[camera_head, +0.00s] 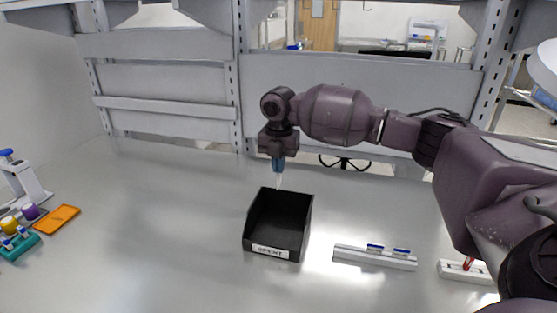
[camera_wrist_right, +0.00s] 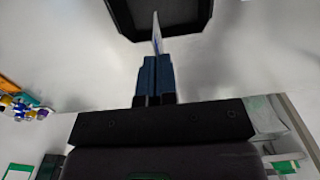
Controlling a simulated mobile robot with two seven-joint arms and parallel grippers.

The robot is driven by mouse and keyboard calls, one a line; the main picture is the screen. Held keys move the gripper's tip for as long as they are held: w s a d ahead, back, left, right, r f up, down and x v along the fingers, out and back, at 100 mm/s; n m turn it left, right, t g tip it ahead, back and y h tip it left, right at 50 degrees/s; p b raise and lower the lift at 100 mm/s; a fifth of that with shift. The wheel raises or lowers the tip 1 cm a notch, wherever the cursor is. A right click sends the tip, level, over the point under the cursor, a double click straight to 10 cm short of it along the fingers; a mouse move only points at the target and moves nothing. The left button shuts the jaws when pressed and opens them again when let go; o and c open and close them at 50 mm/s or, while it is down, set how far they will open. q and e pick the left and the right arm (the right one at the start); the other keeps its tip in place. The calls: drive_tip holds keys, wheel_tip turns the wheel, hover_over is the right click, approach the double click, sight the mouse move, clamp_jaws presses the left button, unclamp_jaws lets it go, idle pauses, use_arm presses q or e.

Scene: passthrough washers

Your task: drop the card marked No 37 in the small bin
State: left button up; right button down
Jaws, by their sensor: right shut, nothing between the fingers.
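My right gripper (camera_head: 279,179) points down over the bin's far edge. Its blue fingers (camera_wrist_right: 156,75) are shut. A thin pale strip with a bluish mark (camera_wrist_right: 156,34) shows edge-on at the fingertips; I cannot tell what it is. No card with a readable No 37 shows. My left gripper is not in view.
A white holder (camera_head: 372,259) with two blue-topped pieces lies right of the bin. Another white holder (camera_head: 451,271) with a red piece is farther right, partly behind my arm. An orange plate (camera_head: 57,219) and a teal rack (camera_head: 18,246) are far left. The bench between is clear.

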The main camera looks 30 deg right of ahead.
sight(279, 184)
drive_tip(key=shift+s+f+b, duration=0.1)
drive_tip(key=shift+f+b, duration=0.3)
drive_tip(key=shift+f, duration=0.15)
wheel_tip(279, 184, down, 3)
drive_tip(key=b, duration=0.2)
drive_tip(key=shift+r+b, duration=0.15)
drive_tip(key=shift+b, duration=0.15)
wheel_tip(279, 184, down, 2)
drive_tip(key=b, duration=0.2)
drive_tip(key=shift+f+b, duration=0.2)
drive_tip(key=shift+b, duration=0.15)
drive_tip(key=shift+f+b, duration=0.65)
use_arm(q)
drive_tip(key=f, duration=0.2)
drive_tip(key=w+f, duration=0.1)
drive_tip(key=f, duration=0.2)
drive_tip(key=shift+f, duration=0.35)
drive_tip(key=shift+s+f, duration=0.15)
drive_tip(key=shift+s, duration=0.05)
use_arm(e)
drive_tip(key=c, duration=1.3)
unclamp_jaws()
drive_tip(key=o, duration=0.5)
drive_tip(key=shift+c, duration=0.2)
